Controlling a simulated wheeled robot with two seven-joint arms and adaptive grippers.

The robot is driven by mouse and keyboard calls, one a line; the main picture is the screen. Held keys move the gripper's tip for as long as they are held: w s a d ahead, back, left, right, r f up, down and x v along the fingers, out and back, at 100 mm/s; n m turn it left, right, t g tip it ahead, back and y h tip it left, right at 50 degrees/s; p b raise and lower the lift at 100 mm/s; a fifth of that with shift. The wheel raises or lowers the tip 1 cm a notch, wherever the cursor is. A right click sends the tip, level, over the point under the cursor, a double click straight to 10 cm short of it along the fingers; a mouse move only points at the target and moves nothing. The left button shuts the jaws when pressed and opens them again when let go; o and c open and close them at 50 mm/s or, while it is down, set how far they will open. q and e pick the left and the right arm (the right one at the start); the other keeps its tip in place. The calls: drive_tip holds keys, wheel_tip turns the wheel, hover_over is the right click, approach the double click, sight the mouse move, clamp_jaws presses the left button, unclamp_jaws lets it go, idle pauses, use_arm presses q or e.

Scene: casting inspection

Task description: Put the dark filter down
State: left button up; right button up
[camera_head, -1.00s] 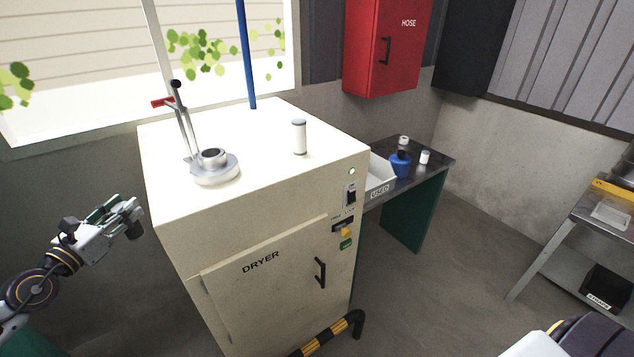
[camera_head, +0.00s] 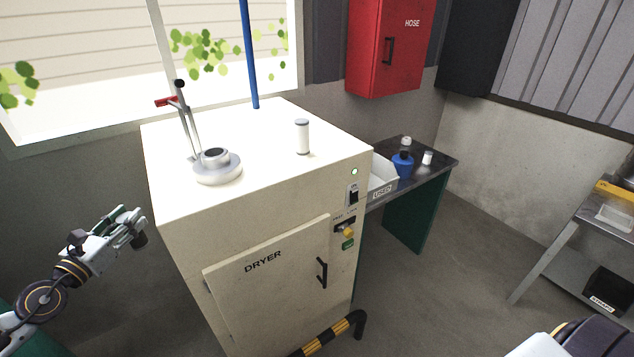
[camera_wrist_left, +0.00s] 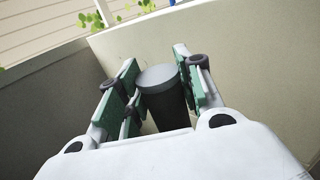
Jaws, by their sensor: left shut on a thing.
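My left gripper (camera_head: 134,226) is at the left of the head view, beside the dryer and below the level of its top. In the left wrist view the gripper (camera_wrist_left: 158,85) is shut on the dark filter (camera_wrist_left: 165,100), a dark grey cylinder with a flat, lighter grey end, held between the green finger pads. In the head view the filter (camera_head: 139,239) shows only as a small dark shape at the fingertips. The right gripper is not in view.
The dryer (camera_head: 270,240) carries a round metal fitting (camera_head: 217,170) and a white cylinder (camera_head: 302,137); its top is otherwise mostly free. A tray marked USED (camera_head: 381,190), a blue bottle (camera_head: 403,166) and a small white cylinder (camera_head: 427,158) stand on the dark table (camera_head: 440,166).

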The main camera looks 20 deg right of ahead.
use_arm(q)
drive_tip(key=shift+s+a+f+y, duration=0.15)
drive_tip(key=shift+s+f, duration=0.1)
drive_tip(key=shift+f, duration=0.35)
drive_tip(key=shift+s+f+y, duration=0.15)
drive_tip(key=shift+s+f, duration=0.1)
drive_tip(key=shift+f, duration=0.35)
